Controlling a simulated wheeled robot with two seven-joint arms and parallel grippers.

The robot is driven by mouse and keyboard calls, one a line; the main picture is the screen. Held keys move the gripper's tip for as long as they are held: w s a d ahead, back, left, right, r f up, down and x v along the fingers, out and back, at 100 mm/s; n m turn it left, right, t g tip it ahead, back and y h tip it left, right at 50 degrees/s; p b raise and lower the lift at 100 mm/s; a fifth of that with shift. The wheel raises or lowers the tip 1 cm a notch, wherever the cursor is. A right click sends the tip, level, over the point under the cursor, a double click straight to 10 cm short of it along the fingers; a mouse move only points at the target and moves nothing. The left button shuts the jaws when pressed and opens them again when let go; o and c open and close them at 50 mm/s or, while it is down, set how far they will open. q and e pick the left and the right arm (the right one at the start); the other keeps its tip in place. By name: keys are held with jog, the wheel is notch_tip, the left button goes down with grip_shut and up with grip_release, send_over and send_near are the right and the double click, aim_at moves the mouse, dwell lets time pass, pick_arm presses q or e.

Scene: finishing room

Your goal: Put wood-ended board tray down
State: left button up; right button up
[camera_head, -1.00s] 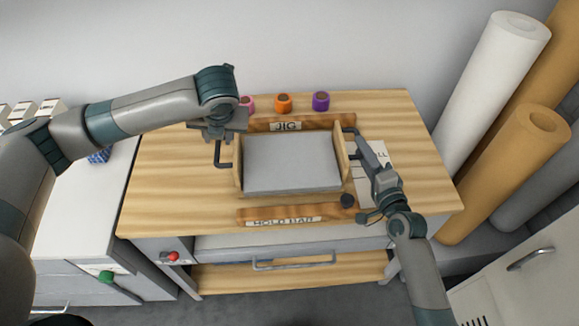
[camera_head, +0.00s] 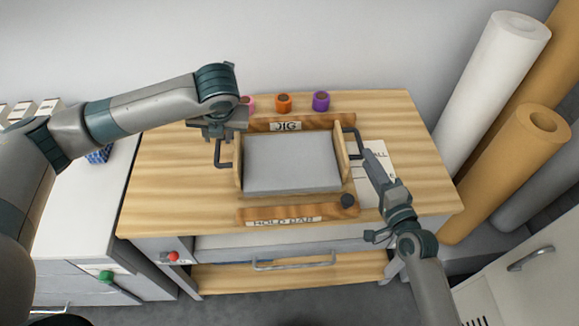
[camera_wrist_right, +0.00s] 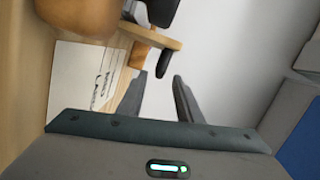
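The wood-ended board tray (camera_head: 292,163) has a grey board between two light wood ends, each with a dark handle. It looks level, between the strip marked JIG (camera_head: 286,126) and the hold bar (camera_head: 283,221) on the wooden bench. My left gripper (camera_head: 222,136) is at the top of the left handle (camera_head: 221,153); my wrist hides its fingers. My right gripper (camera_head: 368,156) is just right of the right handle (camera_head: 355,141). In the right wrist view its fingers (camera_wrist_right: 160,88) are apart with nothing between them.
Pink (camera_head: 247,103), orange (camera_head: 284,103) and purple (camera_head: 321,101) pots stand along the back of the bench. A dark knob (camera_head: 347,201) sits at the hold bar's right end. A white sheet (camera_head: 376,160) lies under my right gripper. Tall rolls (camera_head: 495,90) stand at the right.

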jog(key=v, duration=0.7)
jog(key=shift+s, duration=0.15)
jog(key=shift+d, duration=0.1)
dwell(0.3)
